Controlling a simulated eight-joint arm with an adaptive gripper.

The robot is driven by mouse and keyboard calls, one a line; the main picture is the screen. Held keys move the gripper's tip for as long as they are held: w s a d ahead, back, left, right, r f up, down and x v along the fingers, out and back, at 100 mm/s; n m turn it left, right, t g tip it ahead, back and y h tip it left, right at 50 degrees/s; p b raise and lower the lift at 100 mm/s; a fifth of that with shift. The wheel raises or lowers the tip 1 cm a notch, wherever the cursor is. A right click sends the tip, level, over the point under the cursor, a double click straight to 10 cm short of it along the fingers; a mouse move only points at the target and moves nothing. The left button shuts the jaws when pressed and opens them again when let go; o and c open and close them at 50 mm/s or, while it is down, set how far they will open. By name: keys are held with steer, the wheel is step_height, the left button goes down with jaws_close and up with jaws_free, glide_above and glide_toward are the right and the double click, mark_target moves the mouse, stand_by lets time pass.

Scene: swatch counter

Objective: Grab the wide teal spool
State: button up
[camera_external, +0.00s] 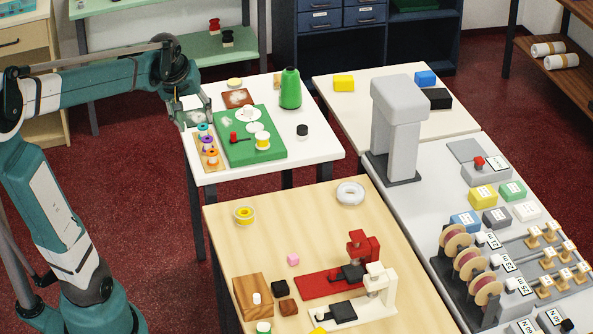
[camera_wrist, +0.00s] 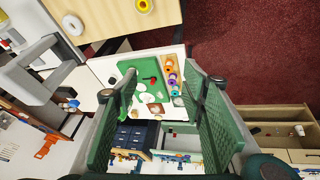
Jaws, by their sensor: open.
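A small teal spool (camera_external: 203,129) stands at the far end of a wooden strip (camera_external: 213,166) on the white table's left edge. A purple spool (camera_external: 207,142) and an orange spool (camera_external: 212,154) stand in line with it. In the wrist view the teal spool (camera_wrist: 175,91) shows between my fingers, beyond their tips. My gripper (camera_external: 194,110) is open and empty, just behind and left of the teal spool in the external view. I cannot tell the exact gap between them.
A green mat (camera_external: 236,153) with white and yellow items lies right of the strip. A tall green cone (camera_external: 290,90) and a small black-and-white item (camera_external: 302,131) stand farther right. A wooden table (camera_external: 325,240) stands in front.

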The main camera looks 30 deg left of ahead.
steer(key=w+a+f+n+g+p, duration=0.1)
steer(key=w+a+n, duration=0.1)
steer(key=w, duration=0.3)
steer(key=w+a+f+n, duration=0.1)
steer(key=w+a, duration=0.2)
steer(key=w, duration=0.3)
steer(key=n+g+p, duration=0.3)
steer(key=n+g, duration=0.1)
steer(key=n, duration=0.5)
glide_above(203, 126)
step_height(203, 126, down, 20)
steer(key=shift+s+d+r, duration=0.1)
steer(key=shift+r, duration=0.1)
steer(key=shift+a+f, duration=0.2)
steer(key=shift+f, duration=0.2)
steer(key=shift+f, duration=1.25)
steer(key=shift+f, duration=0.15)
steer(key=shift+d+f, duration=0.1)
steer(key=shift+f, duration=2.35)
